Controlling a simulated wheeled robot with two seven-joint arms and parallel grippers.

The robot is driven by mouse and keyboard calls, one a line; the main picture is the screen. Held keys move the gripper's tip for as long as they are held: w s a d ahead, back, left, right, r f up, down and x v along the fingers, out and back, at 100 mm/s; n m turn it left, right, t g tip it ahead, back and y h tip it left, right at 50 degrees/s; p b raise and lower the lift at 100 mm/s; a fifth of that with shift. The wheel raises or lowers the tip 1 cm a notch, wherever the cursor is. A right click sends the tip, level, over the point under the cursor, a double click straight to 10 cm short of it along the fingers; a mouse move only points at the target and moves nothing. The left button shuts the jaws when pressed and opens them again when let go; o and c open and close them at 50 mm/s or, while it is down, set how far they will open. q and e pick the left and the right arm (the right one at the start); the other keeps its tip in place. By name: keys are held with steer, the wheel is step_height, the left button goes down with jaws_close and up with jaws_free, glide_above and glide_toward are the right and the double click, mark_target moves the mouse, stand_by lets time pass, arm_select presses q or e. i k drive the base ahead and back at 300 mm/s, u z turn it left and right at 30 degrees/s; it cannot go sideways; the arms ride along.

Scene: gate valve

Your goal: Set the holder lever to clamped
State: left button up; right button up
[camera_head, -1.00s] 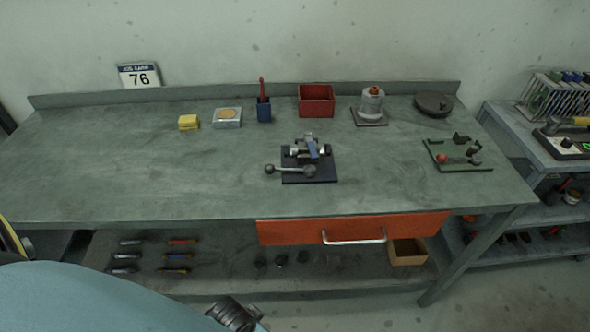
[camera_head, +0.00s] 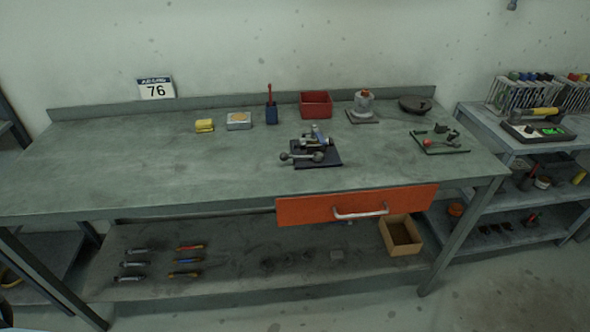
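The holder (camera_head: 318,147) stands on a dark base plate near the middle of the bench, with a blue part on top. Its lever (camera_head: 300,157) is a metal bar with a dark ball at its left end, pointing left along the front of the plate. I cannot tell from here whether anything is gripped in the holder. Neither of my grippers is in view.
The workbench (camera_head: 110,165) has clear surface left of the holder. A green board (camera_head: 455,148) with a red knob lies to the right. An orange drawer (camera_head: 310,209) is below.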

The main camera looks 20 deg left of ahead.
mark_target(317, 156)
steer(key=z, duration=0.1)
steer(key=i, duration=0.65)
steer(key=u, duration=0.75)
steer(key=i, duration=0.35)
steer(key=u, duration=0.4)
